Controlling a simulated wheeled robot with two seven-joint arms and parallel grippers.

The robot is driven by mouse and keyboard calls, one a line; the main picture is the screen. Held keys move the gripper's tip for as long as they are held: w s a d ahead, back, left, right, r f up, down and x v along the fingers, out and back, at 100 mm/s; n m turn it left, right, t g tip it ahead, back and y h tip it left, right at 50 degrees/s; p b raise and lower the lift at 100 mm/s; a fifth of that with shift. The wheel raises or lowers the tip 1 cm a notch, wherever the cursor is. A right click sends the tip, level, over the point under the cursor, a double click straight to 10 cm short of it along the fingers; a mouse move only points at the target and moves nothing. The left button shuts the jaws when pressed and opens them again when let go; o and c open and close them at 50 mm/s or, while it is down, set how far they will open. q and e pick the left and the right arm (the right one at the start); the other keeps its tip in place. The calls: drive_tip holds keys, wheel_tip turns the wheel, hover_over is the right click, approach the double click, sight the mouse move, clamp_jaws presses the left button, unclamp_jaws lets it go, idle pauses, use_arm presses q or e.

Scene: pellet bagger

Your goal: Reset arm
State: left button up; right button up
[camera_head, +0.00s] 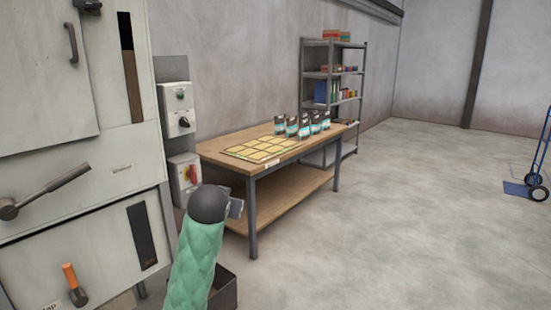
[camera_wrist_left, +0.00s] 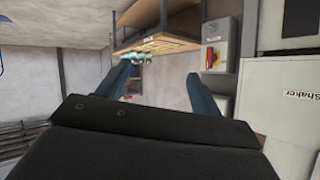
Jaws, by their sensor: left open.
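My left arm, in a green quilted sleeve, rises from the bottom of the head view and ends in a dark round wrist. Its gripper (camera_head: 237,208) is partly hidden behind that wrist, in front of the machine's right edge and the table. In the left wrist view the two blue-grey fingers of the gripper (camera_wrist_left: 166,82) are wide apart with nothing between them. The machine (camera_head: 125,180) fills the left of the head view. It has a long grey lever (camera_head: 48,190) and an orange-handled lever (camera_head: 72,284). My right gripper is not in view.
Control boxes (camera_head: 177,110) stand beside the machine. A dark open bin (camera_head: 224,288) is low by my arm. Shelves (camera_head: 318,75) stand behind.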

use_arm(q)
drive_tip(key=s+f+g+p, duration=0.1)
drive_tip(key=s+f+g, duration=0.2)
drive_tip(key=s+f, duration=0.9)
drive_tip(key=s+f+g+h+p, duration=0.1)
drive_tip(key=s+f+g+p, duration=0.1)
drive_tip(key=s+f, duration=1.1)
drive_tip(key=s+f+g+p, duration=0.1)
drive_tip(key=s+f+g, duration=0.4)
drive_tip(key=s+f, duration=0.8)
drive_tip(key=s, duration=1)
drive_tip(key=shift+s+f+h, duration=0.15)
drive_tip(key=shift+h, duration=0.25)
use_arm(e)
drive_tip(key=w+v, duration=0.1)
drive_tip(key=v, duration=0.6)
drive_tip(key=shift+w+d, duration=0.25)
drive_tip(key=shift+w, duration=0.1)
